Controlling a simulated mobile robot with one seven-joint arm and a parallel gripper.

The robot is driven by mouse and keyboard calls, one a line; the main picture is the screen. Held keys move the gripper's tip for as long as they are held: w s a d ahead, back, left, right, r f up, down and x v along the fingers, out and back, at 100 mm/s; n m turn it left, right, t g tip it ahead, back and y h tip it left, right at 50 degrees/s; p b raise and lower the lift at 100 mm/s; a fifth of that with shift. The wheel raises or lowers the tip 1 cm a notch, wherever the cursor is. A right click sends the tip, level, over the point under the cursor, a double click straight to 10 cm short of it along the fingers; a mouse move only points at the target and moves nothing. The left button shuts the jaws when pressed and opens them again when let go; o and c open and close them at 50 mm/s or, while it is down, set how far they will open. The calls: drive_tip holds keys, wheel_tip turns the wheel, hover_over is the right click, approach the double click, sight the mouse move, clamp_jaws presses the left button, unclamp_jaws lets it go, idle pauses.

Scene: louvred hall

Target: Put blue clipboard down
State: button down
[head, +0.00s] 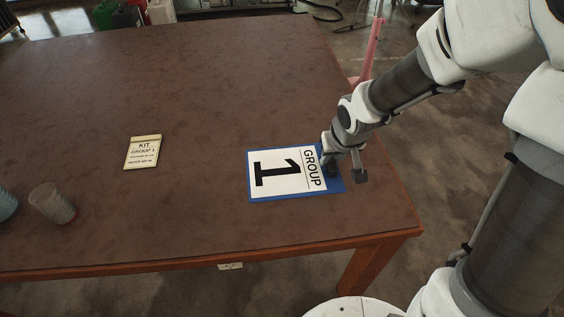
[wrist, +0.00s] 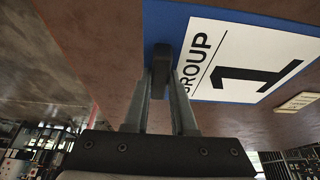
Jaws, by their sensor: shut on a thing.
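The blue clipboard (head: 293,196) carries a white sheet reading "GROUP 1". It appears flat at the table (head: 190,90) surface near the right edge; I cannot tell whether it touches the wood or hangs just above it. My gripper (head: 334,168) is at the clipboard's right end, shut on it. In the wrist view the fingers (wrist: 163,75) close at the short edge of the clipboard (wrist: 155,20), beside the word "GROUP". The fingertips are partly hidden in the head view.
A cream kit card (head: 142,152) lies left of the clipboard. A clear cup (head: 52,203) and a bluish cup (head: 5,204) stand at the far left. A pink chair (head: 371,55) is beyond the table's right edge. The table's middle and back are clear.

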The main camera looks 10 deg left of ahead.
sight(293, 160)
drive_tip(key=w+a+f+b, duration=0.1)
drive_tip(key=a+f, duration=0.1)
drive_tip(key=a, duration=0.1)
drive_tip(key=a+f+b, duration=0.2)
drive_tip(key=a, duration=0.1)
drive_tip(key=w+a+f+b, duration=0.1)
drive_tip(key=a+f+b, duration=0.1)
drive_tip(key=a, duration=0.1)
drive_tip(key=shift+w, duration=0.3)
drive_tip(key=shift+f+b, duration=0.9)
drive_tip(key=shift+f, duration=0.95)
drive_tip(key=shift+f, duration=0.2)
drive_tip(key=c, duration=0.7)
unclamp_jaws()
drive_tip(key=shift+c, duration=0.2)
drive_tip(key=shift+r, duration=0.1)
